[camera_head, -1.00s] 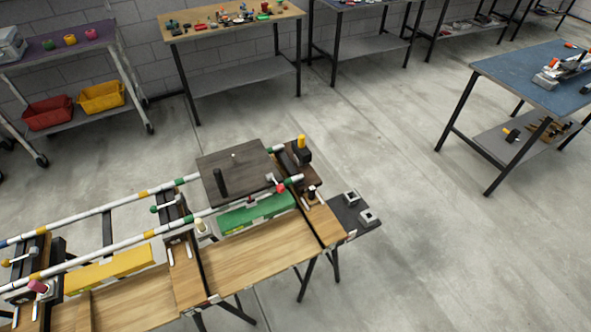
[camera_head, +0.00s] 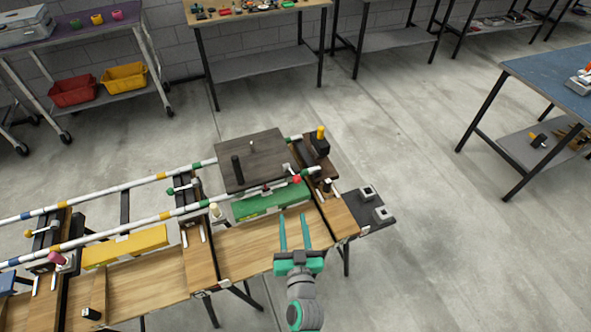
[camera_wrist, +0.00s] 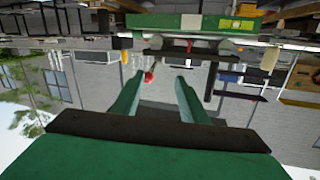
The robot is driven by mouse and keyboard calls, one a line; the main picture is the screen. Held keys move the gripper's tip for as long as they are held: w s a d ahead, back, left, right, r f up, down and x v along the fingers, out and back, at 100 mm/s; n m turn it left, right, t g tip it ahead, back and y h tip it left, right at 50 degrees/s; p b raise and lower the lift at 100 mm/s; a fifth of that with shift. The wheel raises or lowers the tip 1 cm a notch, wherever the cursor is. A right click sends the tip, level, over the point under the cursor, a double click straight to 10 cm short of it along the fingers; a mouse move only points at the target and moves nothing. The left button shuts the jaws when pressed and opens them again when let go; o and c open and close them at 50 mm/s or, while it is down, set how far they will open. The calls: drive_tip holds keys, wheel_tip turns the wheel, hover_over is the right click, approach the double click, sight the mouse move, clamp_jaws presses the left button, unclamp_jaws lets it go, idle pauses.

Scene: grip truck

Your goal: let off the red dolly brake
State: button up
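The dolly (camera_head: 252,158) is a dark flat platform on two striped rails, with a black upright post on top. A red knob (camera_head: 297,179) on a short lever sits at its near right edge, beside the near rail. The red knob also shows in the wrist view (camera_wrist: 149,77), beyond and between my fingertips, left of centre. My gripper (camera_head: 294,216) has two green fingers, spread apart and empty. It is over the wooden bench, nearer than the red knob and not touching it. The lever's lower end is too small to make out.
A green box (camera_head: 268,202) lies below the platform's near edge. A yellow-topped black block (camera_head: 320,142) stands at the rails' right end. A green-knobbed lever (camera_head: 171,191) is left of the dolly. Open floor lies to the right.

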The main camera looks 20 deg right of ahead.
drive_tip(key=w+d+r, duration=0.1)
drive_tip(key=w+d, duration=0.2)
drive_tip(key=w, duration=0.5)
drive_tip(key=w+d+r, duration=0.2)
drive_tip(key=w+d, duration=0.1)
drive_tip(key=w, duration=0.5)
drive_tip(key=shift+w+d+r+t, duration=0.25)
drive_tip(key=shift+d+t, duration=0.05)
drive_tip(key=shift+c, duration=0.5)
clamp_jaws()
